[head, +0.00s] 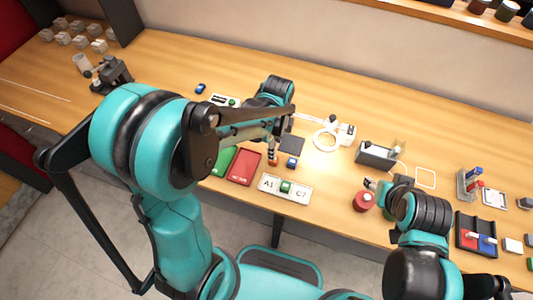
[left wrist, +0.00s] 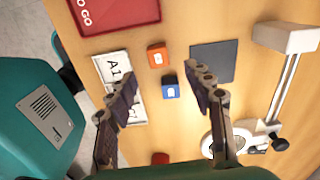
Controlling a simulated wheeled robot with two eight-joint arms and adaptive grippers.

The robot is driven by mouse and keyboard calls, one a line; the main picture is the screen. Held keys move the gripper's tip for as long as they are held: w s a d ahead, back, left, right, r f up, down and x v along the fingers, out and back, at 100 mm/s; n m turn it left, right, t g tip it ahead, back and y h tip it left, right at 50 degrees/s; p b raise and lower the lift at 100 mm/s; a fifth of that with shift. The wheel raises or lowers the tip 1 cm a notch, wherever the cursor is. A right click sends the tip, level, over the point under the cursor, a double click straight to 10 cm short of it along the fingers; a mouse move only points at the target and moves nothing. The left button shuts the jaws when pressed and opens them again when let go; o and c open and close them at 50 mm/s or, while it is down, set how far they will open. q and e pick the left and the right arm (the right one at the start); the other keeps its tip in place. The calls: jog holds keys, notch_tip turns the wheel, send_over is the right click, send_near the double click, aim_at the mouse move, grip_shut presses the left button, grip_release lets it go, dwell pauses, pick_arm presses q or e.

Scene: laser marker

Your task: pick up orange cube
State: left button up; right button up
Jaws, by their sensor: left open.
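The orange cube (left wrist: 156,55) lies on the wooden table in the left wrist view, ahead of my fingertips and between their lines. In the head view only a small part of the orange cube (head: 273,162) shows below my left gripper. My left gripper (left wrist: 164,86) is open and empty, its two fingers spread apart; in the head view it (head: 271,146) hangs over the table. A blue cube (left wrist: 170,87) sits close beside the orange one, also between the finger lines. My right gripper (head: 372,185) is near a red round object, and its jaws are unclear.
A red tray (left wrist: 118,14), a white A1 plate (left wrist: 104,64) and a dark square pad (left wrist: 212,62) lie around the cubes. A white-armed stand (left wrist: 285,85) is to the right. The red round object (head: 363,202) is near the table's front edge.

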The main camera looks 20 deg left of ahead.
pick_arm(q)
notch_tip(320, 180, down, 7)
jog(key=b, duration=0.2)
jog(key=shift+s+b, duration=0.1)
jog(key=shift+b, duration=0.2)
jog(key=c, duration=0.9)
